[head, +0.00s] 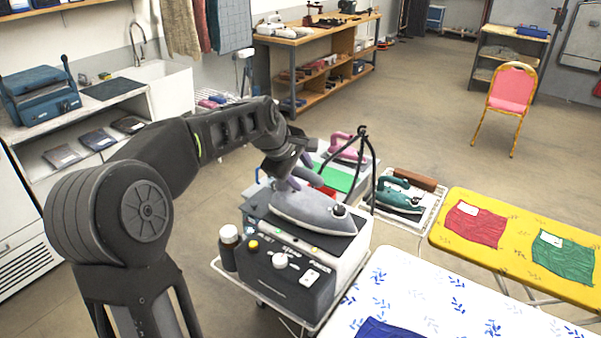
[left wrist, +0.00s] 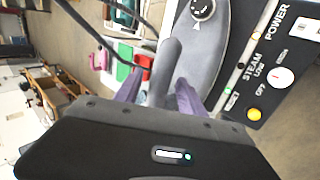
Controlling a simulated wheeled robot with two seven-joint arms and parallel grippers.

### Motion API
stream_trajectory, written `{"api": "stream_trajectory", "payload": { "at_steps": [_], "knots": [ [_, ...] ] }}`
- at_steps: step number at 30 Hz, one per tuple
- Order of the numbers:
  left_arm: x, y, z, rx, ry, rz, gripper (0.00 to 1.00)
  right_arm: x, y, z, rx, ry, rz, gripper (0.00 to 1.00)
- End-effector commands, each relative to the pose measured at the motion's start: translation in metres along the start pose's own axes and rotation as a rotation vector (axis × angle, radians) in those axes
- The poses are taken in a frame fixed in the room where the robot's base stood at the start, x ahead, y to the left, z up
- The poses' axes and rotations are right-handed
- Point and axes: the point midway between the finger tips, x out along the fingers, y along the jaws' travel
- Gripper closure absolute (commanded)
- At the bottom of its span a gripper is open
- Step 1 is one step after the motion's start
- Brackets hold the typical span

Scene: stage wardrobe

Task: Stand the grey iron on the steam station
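The grey iron (head: 312,211) lies on the dark top of the steam station (head: 288,282), soleplate down as far as I can see. The station has a control panel with a yellow button and a white knob. In the left wrist view the iron's grey handle (left wrist: 163,75) shows, with its black dial at the top. My left gripper (head: 299,180) is at the handle, with one finger on each side of it. In the left wrist view (left wrist: 160,92) narrow gaps seem to show between the fingers and the handle, so it looks open. My right gripper is out of view.
A dark bottle (head: 229,247) stands at the station's left. Behind are a pink iron (head: 346,146), a green pad (head: 338,178) and a black hose stand (head: 364,155). A teal iron (head: 398,196) rests on a rack to the right. Ironing boards fill the front right.

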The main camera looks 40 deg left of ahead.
Motion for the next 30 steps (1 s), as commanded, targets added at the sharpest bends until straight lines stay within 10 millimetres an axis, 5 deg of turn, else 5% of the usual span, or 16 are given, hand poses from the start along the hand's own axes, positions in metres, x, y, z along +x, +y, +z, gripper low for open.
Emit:
{"api": "stream_trajectory", "payload": {
  "at_steps": [11, 30],
  "knots": [
    [-0.008, 0.001, 0.0, 0.0, 0.001, 0.001, 0.53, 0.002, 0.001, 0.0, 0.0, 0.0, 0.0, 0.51],
    [-0.115, 0.0, 0.0, 0.001, 0.0, 0.001, 0.53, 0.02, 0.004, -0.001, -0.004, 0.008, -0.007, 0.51]
  ]
}}
